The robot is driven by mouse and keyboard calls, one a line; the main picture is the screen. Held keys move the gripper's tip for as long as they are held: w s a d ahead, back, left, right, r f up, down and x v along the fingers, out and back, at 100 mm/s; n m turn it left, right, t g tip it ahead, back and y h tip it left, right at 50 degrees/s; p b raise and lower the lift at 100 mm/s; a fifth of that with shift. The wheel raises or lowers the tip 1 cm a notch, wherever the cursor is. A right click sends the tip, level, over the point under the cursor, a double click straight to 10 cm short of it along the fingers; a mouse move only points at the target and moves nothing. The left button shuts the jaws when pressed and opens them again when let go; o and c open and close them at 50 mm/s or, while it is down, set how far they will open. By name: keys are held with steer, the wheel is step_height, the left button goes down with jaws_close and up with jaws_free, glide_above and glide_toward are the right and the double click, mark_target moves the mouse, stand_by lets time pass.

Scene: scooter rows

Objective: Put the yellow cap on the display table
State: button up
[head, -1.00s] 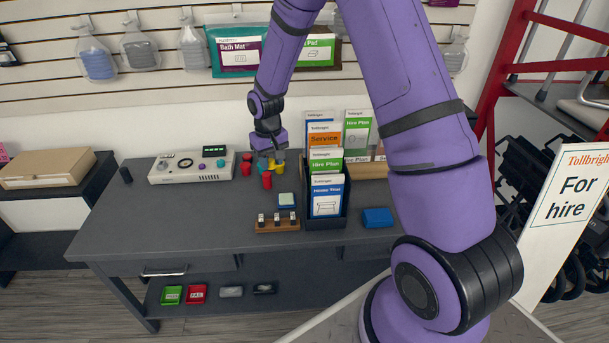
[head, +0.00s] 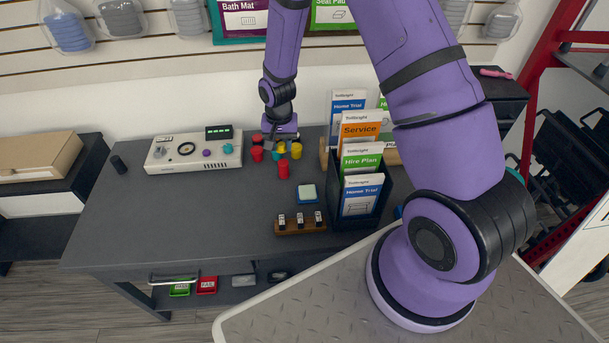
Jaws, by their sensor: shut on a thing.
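My gripper (head: 278,143) is low over the back of the grey table, among a cluster of small caps. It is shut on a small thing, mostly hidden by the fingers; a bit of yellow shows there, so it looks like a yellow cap. A yellow cap (head: 296,151) stands just right of the fingers. A teal cap (head: 277,154) is below them, and red caps (head: 257,153) are to the left, with another red cap (head: 283,169) in front. I cannot tell whether the held thing touches the table. The grey table (head: 190,215) may be the display table; no label shows.
A leaflet holder (head: 373,205) stands right of the caps, close to my arm. A white control box (head: 195,152) is at the back left. A wooden block with small bottles (head: 300,224) and a blue-and-white pad (head: 307,193) are in front. The table's left front is clear.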

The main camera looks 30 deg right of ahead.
mark_target(284, 193)
steer(key=shift+s+a+f+m, duration=0.35)
steer(key=shift+s+f+m, duration=0.35)
steer(key=shift+f, duration=1.85)
steer(key=shift+s+a+f+m, duration=0.35)
steer(key=shift+s+f+m, duration=0.35)
steer(key=shift+f, duration=1.8)
steer(key=shift+s+a+f+m, duration=0.35)
steer(key=shift+s+f+m, duration=0.3)
steer(key=shift+f, duration=1.9)
steer(key=shift+f, duration=0.1)
steer(key=o, duration=0.6)
